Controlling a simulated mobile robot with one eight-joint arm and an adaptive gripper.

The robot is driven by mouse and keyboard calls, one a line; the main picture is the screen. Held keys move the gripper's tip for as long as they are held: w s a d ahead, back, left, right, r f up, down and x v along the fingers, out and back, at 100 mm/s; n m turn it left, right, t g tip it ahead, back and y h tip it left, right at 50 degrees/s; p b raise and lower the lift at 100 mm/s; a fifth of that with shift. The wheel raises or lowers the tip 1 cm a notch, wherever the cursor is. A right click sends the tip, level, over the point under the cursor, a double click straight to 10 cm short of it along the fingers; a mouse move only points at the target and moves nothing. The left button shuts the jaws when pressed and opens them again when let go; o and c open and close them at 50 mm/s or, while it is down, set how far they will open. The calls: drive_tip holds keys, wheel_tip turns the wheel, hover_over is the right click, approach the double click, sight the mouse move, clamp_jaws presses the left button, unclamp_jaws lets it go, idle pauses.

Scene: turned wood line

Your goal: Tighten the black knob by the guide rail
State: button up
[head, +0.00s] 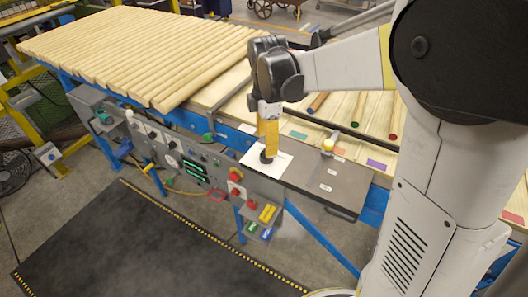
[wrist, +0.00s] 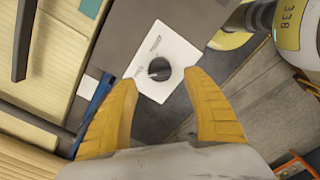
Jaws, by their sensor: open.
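The black knob (wrist: 159,69) sits on a square white plate with printed marks (wrist: 182,47), fixed to a grey surface. In the head view the white plate (head: 281,164) is at the right end of the control panel, and the black knob (head: 267,157) shows right under my fingers. My gripper (head: 267,147) points down at it with yellow fingers. In the wrist view my gripper (wrist: 162,79) is open, one finger on each side of the knob's line. The knob shows between and slightly beyond the tips. I cannot tell whether either finger touches it.
A dark bar (wrist: 22,40) lies left in the wrist view. The panel (head: 200,167) carries dials, green displays and a red button (head: 235,175). A small yellow-topped part (head: 328,145) stands right of the plate. Wooden rods (head: 140,50) cover the table behind. The dark floor mat (head: 130,240) is clear.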

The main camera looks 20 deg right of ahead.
wheel_tip(320, 180, down, 6)
drive_tip(key=shift+r+b, duration=0.1)
drive_tip(key=shift+b, duration=0.6)
drive_tip(key=c, duration=1.2)
